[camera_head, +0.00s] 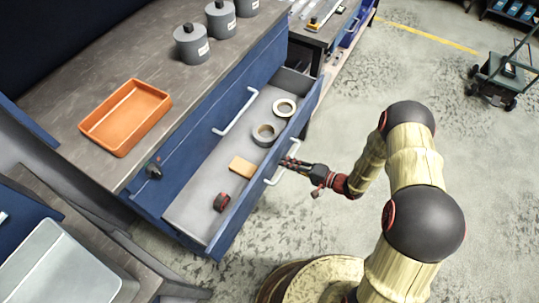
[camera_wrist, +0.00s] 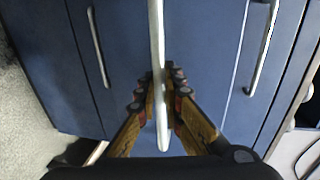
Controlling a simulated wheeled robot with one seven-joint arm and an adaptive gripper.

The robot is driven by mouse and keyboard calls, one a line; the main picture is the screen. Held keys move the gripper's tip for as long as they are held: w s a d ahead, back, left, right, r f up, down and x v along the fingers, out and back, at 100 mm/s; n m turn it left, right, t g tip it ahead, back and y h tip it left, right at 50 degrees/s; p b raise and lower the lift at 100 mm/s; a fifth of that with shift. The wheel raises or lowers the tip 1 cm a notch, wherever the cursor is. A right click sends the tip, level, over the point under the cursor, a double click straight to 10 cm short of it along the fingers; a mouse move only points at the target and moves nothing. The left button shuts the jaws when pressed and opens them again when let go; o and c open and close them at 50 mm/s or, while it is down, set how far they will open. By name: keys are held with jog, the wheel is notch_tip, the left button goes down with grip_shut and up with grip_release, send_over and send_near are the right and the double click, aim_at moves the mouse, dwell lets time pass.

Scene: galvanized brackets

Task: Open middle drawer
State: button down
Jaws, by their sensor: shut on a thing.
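The middle drawer (camera_head: 243,209) of the blue cabinet stands pulled out in the head view, with its inside showing. In it lie two tape rolls (camera_head: 284,107), a tan block (camera_head: 242,166) and a small dark red and black item (camera_head: 221,202). My gripper (camera_head: 286,162) is at the drawer's front, shut on its white handle (camera_head: 272,176). In the wrist view the fingers (camera_wrist: 160,105) close on both sides of the handle bar (camera_wrist: 157,50). The drawer above, with its own handle (camera_head: 236,113), is shut.
An orange tray (camera_head: 126,117) and several grey canisters (camera_head: 192,45) stand on the worktop (camera_head: 75,82). A grey case (camera_head: 64,266) lies at the lower left. Open floor (camera_head: 340,110) lies to the right, with a green cart (camera_head: 502,73) farther back.

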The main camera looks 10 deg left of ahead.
jog(key=f+v, duration=0.2)
jog(key=v, duration=0.8)
jog(key=shift+d, duration=0.3)
jog(key=shift+s+f, duration=0.1)
jog(key=c, duration=2)
grip_release()
jog(key=shift+o, duration=0.2)
jog(key=v, duration=1.2)
